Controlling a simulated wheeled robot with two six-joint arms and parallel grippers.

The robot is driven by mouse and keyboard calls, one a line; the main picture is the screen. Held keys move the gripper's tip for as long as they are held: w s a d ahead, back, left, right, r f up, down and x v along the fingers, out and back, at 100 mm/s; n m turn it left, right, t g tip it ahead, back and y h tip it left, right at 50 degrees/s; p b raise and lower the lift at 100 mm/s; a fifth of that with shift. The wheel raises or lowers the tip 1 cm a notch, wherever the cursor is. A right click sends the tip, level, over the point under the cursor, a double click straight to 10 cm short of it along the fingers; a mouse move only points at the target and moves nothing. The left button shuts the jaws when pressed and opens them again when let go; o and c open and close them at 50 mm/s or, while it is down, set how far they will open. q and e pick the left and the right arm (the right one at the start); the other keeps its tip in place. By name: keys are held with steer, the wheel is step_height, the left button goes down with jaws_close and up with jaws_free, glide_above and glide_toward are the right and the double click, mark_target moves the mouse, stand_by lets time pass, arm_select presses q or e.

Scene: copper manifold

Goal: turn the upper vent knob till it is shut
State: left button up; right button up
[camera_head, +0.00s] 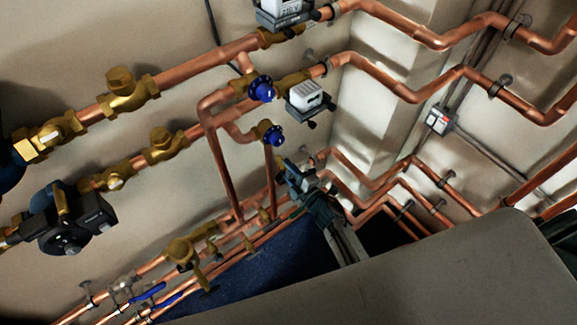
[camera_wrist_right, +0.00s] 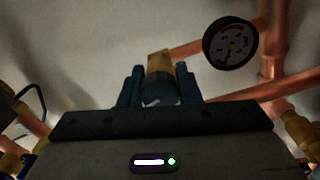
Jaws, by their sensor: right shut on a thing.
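My right gripper (camera_head: 290,168) reaches up from the lower right in the head view, among the pipes below two blue round knobs. The higher blue knob (camera_head: 261,88) and the lower blue knob (camera_head: 273,134) stand clear of it on brass fittings. In the right wrist view, the blue fingers of my right gripper (camera_wrist_right: 160,88) are shut on a dark knob (camera_wrist_right: 161,94) at the end of a brass fitting (camera_wrist_right: 160,62). Which vent this gripped knob belongs to, and how far it is turned, I cannot tell. My left gripper is out of view.
A round dial gauge (camera_wrist_right: 231,43) is close to the right of my fingers in the wrist view. Copper pipes (camera_head: 225,165) run around the arm. A white-topped box (camera_head: 305,96) is on the pipe above, and a black pump (camera_head: 70,220) is at left.

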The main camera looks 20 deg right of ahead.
steer(key=shift+m+p, duration=1.1)
steer(key=shift+m, duration=0.8)
steer(key=o, duration=1)
steer(key=shift+c, duration=0.2)
steer(key=shift+s, duration=0.1)
steer(key=b+v, duration=0.1)
steer(key=v, duration=0.9)
steer(key=shift+s+d+b, duration=0.2)
steer(key=shift+s+b, duration=0.1)
steer(key=shift+b, duration=0.1)
